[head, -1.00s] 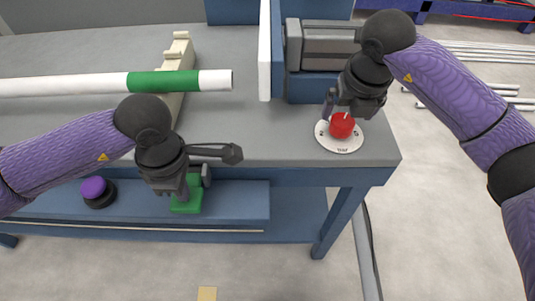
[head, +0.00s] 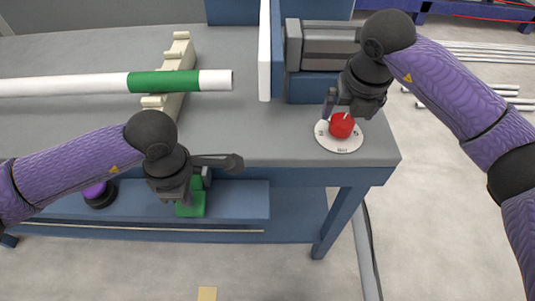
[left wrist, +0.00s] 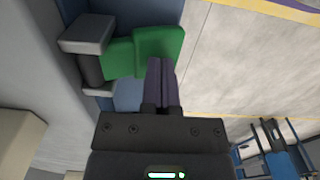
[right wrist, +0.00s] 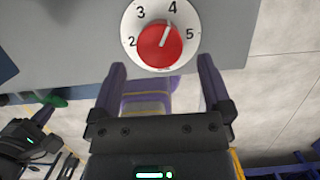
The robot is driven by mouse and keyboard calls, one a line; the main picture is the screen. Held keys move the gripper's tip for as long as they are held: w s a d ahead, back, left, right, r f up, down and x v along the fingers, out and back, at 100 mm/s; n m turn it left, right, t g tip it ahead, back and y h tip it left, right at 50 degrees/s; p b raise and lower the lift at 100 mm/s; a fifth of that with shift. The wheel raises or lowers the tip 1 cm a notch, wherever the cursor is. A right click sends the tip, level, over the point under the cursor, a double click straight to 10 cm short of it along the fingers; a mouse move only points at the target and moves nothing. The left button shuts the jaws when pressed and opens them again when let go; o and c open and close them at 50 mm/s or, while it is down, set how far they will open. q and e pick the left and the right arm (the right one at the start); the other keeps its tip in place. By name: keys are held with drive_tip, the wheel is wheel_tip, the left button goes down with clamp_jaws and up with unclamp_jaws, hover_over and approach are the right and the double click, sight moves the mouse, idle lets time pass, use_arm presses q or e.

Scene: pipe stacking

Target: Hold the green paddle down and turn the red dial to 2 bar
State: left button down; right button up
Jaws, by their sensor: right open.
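The green paddle (head: 191,208) is at the bench's front, below the tabletop. It also shows in the left wrist view (left wrist: 158,50), beside a grey bracket. My left gripper (head: 184,200) is at the paddle with its fingers together (left wrist: 161,68) and nothing between them. The fingertips overlap the paddle's edge in view; I cannot tell whether they press on it. The red dial (head: 341,125) sits on a white numbered disc (right wrist: 133,22) at the tabletop's right corner. Its white pointer (right wrist: 168,35) points close to 4. My right gripper (right wrist: 161,72) is open, with the dial just beyond its fingertips.
A white pipe with a green band (head: 163,82) rests on a cream notched support (head: 181,50). A grey clamp-like block (head: 330,48) stands behind the dial beside a white upright panel (head: 265,50). A purple button (head: 95,190) is partly hidden by my left arm.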

sight(343, 121)
drive_tip(key=m+h, duration=0.1)
drive_tip(key=m, duration=0.2)
drive_tip(key=shift+m, duration=0.4)
drive_tip(key=shift+f+m, duration=0.15)
drive_tip(key=shift+m, duration=0.75)
drive_tip(key=shift+a+x, duration=0.2)
drive_tip(key=shift+x, duration=2.3)
drive_tip(key=c, duration=1)
drive_tip(key=shift+c, duration=0.2)
